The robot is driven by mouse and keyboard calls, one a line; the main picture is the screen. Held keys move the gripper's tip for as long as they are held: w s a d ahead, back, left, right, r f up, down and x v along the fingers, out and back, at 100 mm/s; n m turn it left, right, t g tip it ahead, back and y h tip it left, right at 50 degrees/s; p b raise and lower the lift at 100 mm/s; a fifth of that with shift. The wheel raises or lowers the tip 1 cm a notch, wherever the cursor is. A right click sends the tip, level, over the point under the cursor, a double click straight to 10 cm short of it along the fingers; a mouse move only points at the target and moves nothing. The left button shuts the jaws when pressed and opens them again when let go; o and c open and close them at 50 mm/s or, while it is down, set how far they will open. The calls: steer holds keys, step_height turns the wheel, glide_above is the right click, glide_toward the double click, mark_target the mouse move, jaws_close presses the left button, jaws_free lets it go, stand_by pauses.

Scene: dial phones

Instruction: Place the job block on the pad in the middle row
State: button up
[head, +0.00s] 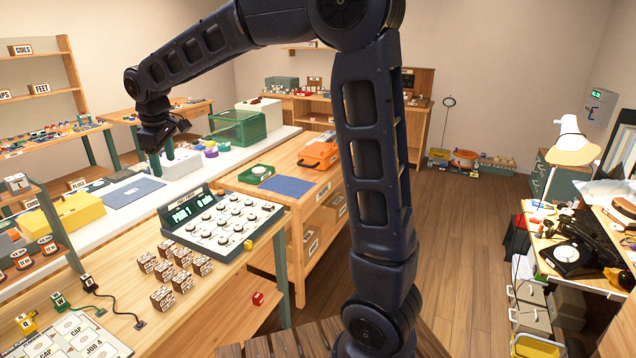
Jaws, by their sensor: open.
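A white board (108,346) with printed squares marked "CAP" and "JOB" lies at the lower left, cut off by the picture edge. Its rows cannot be told in full. Several brown-and-white labelled blocks (181,257) stand in a cluster on the near wooden bench; their print is too small to read. I cannot tell which is the job block.
A dial console (222,222) stands behind the blocks. Yellow (27,323), green (60,300) and black (87,282) lettered blocks stand by the board; a black cable trails beside them. Bare bench lies right of the board. An orange case (318,153) sits on the middle bench.

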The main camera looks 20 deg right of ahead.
steer(key=s+d+r+m+t, duration=0.1)
steer(key=s+d+m, duration=0.25)
steer(key=d, duration=1.05)
steer(key=s+d+r+m, duration=0.2)
steer(key=s+d+m, duration=0.15)
steer(key=d, duration=0.95)
steer(key=s+d+f+m, duration=0.3)
steer(key=s+d, duration=0.4)
steer(key=s+d+f+m+t, duration=0.1)
steer(key=s+d+f+m, duration=0.2)
steer(key=s+d, duration=0.4)
steer(key=shift+d+f+m+h, duration=0.3)
steer(key=shift+m+h, duration=0.1)
steer(key=shift+m, duration=0.2)
